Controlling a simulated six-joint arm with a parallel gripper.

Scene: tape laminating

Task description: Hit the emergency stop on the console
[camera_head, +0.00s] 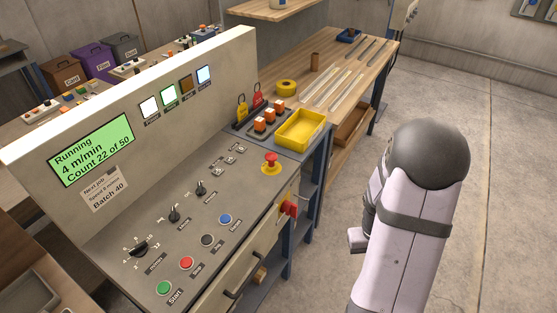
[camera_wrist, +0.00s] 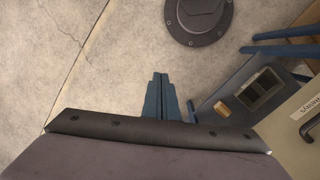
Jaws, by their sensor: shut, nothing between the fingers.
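The emergency stop is a red mushroom button (camera_head: 270,158) on a yellow base, at the right end of the console's sloping panel (camera_head: 215,205) in the head view. The button stands clear, with nothing touching it. My gripper (camera_wrist: 158,77) points down over the floor in the wrist view, its dark blue fingers together and empty. In the head view my arm is to the right of the console, apart from it, and the fingertips cannot be made out. The emergency stop does not show in the wrist view.
The panel also holds a green button (camera_head: 164,288), a red button (camera_head: 186,263), other buttons and several knobs. A red switch (camera_head: 289,208) sticks out of the console's side. A yellow tray (camera_head: 301,128) stands behind the emergency stop. Open floor (camera_head: 490,200) lies to the right.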

